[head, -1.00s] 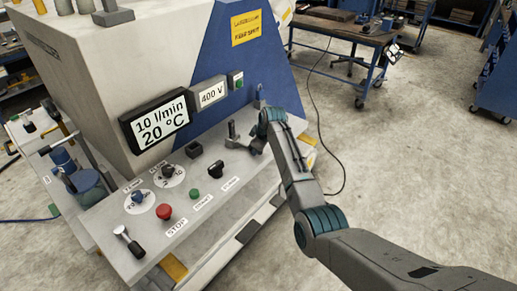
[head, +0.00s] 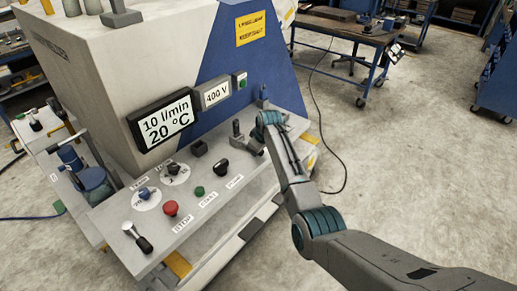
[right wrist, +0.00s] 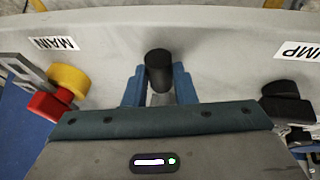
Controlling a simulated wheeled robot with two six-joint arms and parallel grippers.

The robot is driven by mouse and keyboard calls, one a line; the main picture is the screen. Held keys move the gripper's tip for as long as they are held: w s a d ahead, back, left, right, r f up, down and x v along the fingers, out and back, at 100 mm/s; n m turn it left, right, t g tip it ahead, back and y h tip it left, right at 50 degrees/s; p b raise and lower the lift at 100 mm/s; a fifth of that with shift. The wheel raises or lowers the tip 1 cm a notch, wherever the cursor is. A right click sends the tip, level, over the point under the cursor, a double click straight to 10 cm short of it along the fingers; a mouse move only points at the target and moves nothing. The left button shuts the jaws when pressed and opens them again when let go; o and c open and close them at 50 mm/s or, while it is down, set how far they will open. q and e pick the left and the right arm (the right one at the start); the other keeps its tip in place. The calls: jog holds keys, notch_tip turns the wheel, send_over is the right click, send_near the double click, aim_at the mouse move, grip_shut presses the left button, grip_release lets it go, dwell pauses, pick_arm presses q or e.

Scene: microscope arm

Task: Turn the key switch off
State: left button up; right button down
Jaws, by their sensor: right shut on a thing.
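My right gripper (right wrist: 160,88) is shut on a black cylindrical knob (right wrist: 159,68), which stands between its blue fingertips over the grey panel. I cannot tell for sure that this knob is the key switch; no key shows clearly. In the head view my right gripper (head: 254,147) is at the right part of the sloping control panel (head: 217,193), with the held knob partly hidden. A black rotary knob (head: 222,166) sits to its left, and also shows by the PUMP label in the right wrist view (right wrist: 286,103). My left gripper is not in view.
A red and yellow switch (right wrist: 66,85) stands beside the MAIN label. A red stop button (head: 170,208), a green button (head: 199,191) and a black lever (head: 137,238) line the panel's front.

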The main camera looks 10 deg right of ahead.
jog(key=c, duration=1.2)
grip_release()
jog(key=shift+s+r, duration=0.1)
jog(key=shift+r, duration=0.05)
jog(key=b+v, duration=0.2)
jog(key=v, duration=0.8)
jog(key=shift+s+r, duration=0.1)
jog(key=shift+r, duration=0.15)
jog(key=shift+f, duration=0.1)
